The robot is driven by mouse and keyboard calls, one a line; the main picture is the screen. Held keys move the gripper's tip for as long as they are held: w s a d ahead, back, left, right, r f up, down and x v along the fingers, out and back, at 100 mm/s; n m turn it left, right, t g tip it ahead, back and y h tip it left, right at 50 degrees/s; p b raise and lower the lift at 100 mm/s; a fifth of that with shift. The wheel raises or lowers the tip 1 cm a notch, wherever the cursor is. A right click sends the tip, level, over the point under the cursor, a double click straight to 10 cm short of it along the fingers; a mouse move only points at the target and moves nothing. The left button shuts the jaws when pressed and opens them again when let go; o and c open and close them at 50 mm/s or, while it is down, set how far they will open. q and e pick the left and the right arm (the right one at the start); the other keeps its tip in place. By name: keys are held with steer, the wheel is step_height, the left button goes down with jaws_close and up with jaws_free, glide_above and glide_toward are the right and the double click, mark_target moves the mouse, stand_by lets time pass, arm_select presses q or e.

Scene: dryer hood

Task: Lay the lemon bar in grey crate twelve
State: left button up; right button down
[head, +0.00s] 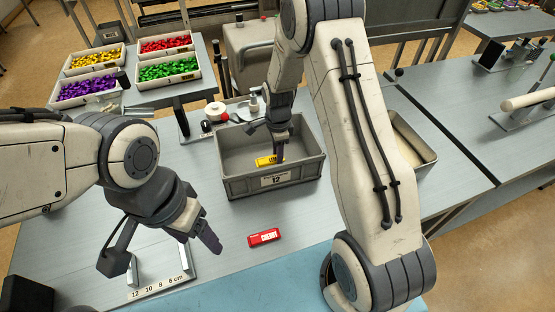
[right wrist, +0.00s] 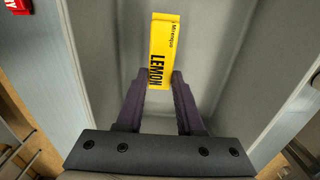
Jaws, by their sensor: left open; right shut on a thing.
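The yellow lemon bar (head: 266,161) is inside the grey crate (head: 233,187) labelled 12, near its front wall. My right gripper (head: 279,154) reaches down into this crate and is shut on the bar. In the right wrist view the bar (right wrist: 164,48), with LEMON printed on it, sits between the two fingertips (right wrist: 158,80) and sticks out beyond them over the crate's grey inside. I cannot tell whether the bar touches the crate floor. My left gripper (head: 207,236) is open and empty above the table, to the front left of the crate.
A red bar (head: 264,237) lies on the table in front of the crate. White bins of yellow, red, green and purple pieces (head: 168,70) stand at the back left. A tape roll (head: 215,111) and a pump bottle stand behind the crate. A scale plate (head: 160,275) lies at the front left.

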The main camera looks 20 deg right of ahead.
step_height(320, 180, down, 4)
steer(key=shift+s+r+p, duration=0.1)
steer(key=shift+r+p, duration=0.15)
steer(key=shift+p, duration=0.25)
steer(key=shift+f, duration=0.2)
steer(key=shift+d, duration=0.1)
steer(key=shift+f, duration=0.2)
steer(key=c, duration=0.5)
jaws_free()
steer(key=shift+c, duration=0.2)
steer(key=shift+r, duration=0.1)
